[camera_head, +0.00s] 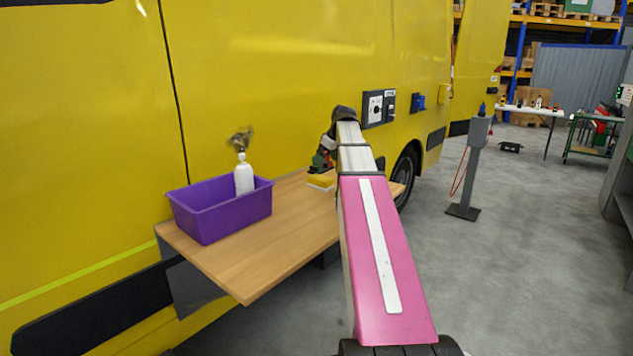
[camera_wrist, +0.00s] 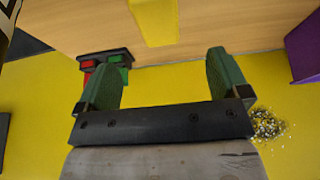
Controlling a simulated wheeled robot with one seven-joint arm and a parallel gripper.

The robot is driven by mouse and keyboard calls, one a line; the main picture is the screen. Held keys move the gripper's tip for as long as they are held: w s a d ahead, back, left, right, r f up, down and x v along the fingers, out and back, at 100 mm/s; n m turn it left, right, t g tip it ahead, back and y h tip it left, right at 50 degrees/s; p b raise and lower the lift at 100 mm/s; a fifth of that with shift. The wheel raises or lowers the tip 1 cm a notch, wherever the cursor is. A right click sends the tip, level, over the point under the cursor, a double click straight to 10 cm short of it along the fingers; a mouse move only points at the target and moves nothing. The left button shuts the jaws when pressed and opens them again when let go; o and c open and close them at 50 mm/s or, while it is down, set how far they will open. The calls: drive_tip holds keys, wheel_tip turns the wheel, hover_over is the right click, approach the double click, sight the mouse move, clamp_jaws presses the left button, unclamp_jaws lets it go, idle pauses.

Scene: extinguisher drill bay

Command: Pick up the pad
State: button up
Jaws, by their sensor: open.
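The pad (camera_head: 320,181) is a small yellow block with a pale lower edge, lying on the wooden table near its back edge. In the wrist view the yellow pad (camera_wrist: 155,20) is at the top, cut off by the picture edge. My gripper (camera_wrist: 163,70) is open, with its two green fingers apart and nothing between them. The pad lies beyond the fingertips in that picture, roughly in line with the gap, and is not between the fingers. In the head view my gripper is mostly hidden behind my arm, close to the pad.
A red and green button box (camera_wrist: 106,62) is near the left finger. The yellow vehicle side (camera_head: 270,80) walls off the back.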

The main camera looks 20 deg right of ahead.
sight(321, 177)
drive_tip(key=shift+x, duration=5.2)
drive_tip(key=shift+d+f, duration=0.15)
drive_tip(key=c, duration=1.1)
drive_tip(key=shift+r, duration=0.5)
wheel_tip(321, 177, up, 4)
drive_tip(key=shift+f, duration=0.1)
drive_tip(key=s+a+r, duration=0.5)
drive_tip(key=a+r, duration=0.1)
drive_tip(key=a, duration=0.4)
drive_tip(key=shift+a+r, duration=0.25)
drive_tip(key=shift+a, duration=0.05)
drive_tip(key=shift+o, duration=0.8)
